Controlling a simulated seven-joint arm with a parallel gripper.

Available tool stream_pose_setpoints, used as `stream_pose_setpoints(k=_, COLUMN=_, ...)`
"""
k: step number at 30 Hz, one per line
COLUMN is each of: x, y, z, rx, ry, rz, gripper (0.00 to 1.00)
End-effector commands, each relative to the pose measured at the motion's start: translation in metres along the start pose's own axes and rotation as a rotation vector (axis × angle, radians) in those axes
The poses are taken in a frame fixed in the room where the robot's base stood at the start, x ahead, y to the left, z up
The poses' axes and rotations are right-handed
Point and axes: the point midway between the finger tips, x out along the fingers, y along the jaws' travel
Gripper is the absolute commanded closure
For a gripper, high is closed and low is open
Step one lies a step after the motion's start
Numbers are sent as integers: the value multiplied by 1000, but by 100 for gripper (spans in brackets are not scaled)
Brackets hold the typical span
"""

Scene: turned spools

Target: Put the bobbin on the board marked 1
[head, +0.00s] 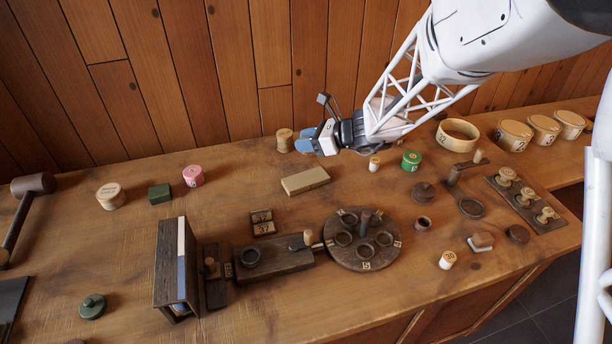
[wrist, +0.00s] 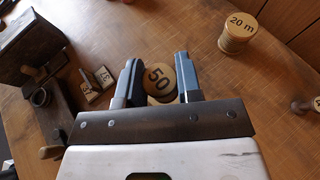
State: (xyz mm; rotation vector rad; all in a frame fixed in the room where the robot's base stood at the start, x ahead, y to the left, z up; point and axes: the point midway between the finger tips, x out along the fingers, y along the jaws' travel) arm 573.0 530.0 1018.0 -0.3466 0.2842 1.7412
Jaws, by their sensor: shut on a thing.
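My gripper (wrist: 157,70) has its two fingers closed on the sides of a round wooden bobbin (wrist: 160,84) with "50" on its top, in the wrist view. In the head view my gripper (head: 304,140) is near the back wall; the held bobbin cannot be made out there. The mark 1 is not readable on any board. Dark boards in the head view are a round one (head: 352,264) with several cups and a 5, a long block (head: 285,262) with one cup, and a rack (head: 545,222) of small spools at the right.
A pale spool (head: 285,141) stands beside my gripper, probably the "20 m" spool (wrist: 237,32). A tan block (head: 305,180), pink spool (head: 193,176), green block (head: 159,194) and green spool (head: 411,161) stand around. A dark upright stand (head: 170,262) is front left.

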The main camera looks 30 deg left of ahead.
Motion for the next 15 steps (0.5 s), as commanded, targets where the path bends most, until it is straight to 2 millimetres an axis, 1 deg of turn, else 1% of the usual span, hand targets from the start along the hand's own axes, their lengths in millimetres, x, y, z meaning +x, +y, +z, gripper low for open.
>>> stream_pose_setpoints(k=5, x=7, y=0, z=-16, rx=3, ry=1, rz=1, gripper=90)
stream_pose_setpoints(k=12, x=19, y=0, z=-46, rx=2, ry=1, rz=1, gripper=90)
stream_pose_setpoints(k=15, x=22, y=0, z=-53, rx=2, ry=0, rz=0, gripper=90)
